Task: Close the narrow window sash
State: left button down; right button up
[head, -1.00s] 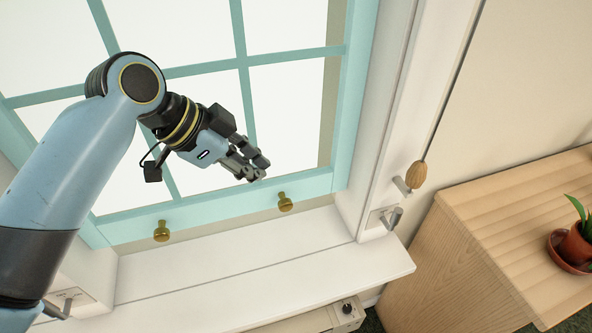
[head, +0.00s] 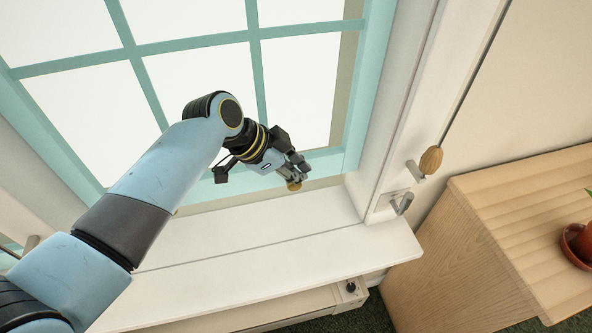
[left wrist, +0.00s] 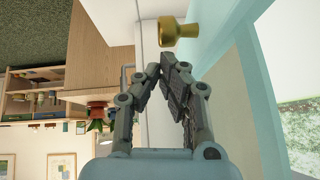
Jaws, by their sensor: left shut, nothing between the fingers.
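The window sash (head: 215,187) is a pale turquoise frame with glazing bars, and a strip of gap shows beneath its bottom rail. A brass knob (head: 294,186) on that rail is partly covered by my left gripper (head: 303,173). In the left wrist view the brass knob (left wrist: 178,34) is just beyond the fingertips of my left gripper (left wrist: 167,68), apart from them in the picture. The fingers are shut with nothing between them. The sash's other knob is hidden behind my left arm. My right gripper is not in view.
A white sill (head: 300,255) runs below the window. A metal latch (head: 402,203) and a cord with a wooden toggle (head: 431,160) are at the right jamb. A wooden cabinet (head: 520,215) with a potted plant (head: 582,243) stands at right.

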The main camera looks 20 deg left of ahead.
pick_arm(q)
jog(key=shift+f, duration=0.25)
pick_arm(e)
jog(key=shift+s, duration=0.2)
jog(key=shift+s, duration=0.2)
pick_arm(q)
notch_tip(320, 180, down, 13)
jog(key=b, duration=0.9)
jog(key=shift+s, duration=0.1)
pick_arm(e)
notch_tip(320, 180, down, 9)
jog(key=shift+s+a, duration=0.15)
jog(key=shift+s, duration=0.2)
